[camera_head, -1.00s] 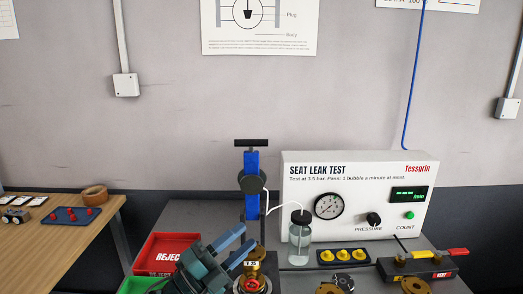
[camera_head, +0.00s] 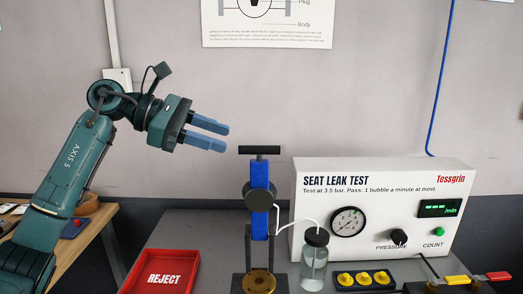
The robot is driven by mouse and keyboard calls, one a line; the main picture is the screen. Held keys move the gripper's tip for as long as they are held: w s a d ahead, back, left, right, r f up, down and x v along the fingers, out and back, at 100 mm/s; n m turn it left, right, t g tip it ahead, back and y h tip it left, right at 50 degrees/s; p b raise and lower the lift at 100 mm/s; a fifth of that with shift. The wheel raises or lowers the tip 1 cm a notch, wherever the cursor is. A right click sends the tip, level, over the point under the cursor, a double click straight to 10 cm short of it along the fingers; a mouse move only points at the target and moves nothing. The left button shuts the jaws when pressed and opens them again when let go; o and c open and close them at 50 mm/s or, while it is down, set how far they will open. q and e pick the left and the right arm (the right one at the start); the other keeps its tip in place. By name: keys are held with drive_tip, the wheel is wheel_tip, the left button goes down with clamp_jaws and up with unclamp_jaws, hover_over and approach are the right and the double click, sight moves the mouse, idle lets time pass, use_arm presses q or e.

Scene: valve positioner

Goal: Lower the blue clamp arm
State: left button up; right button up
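The blue clamp arm (camera_head: 260,205) stands upright beside the left end of the seat leak test panel. A black crossbar handle (camera_head: 259,150) tops it, and a round dark pad (camera_head: 259,194) sits partway along it. Below it, a brass part (camera_head: 258,282) sits between dark uprights, cut off by the lower edge. My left gripper (camera_head: 226,138) is raised up and left of the clamp handle, apart from it. Its two blue fingers are apart with nothing between them. My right gripper is not in view.
The seat leak test panel (camera_head: 390,180) stands right of the clamp. A lidded glass bottle (camera_head: 314,262) with a white tube is close to the clamp. A red reject tray (camera_head: 163,281) lies to the left. Yellow-capped parts (camera_head: 364,279) sit in front of the panel.

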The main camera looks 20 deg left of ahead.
sight(260, 149)
use_arm(q)
drive_tip(key=x, duration=0.9)
drive_tip(key=shift+w+d+f, duration=0.15)
drive_tip(key=shift+d, duration=0.05)
drive_tip(key=shift+c, duration=0.4)
clamp_jaws()
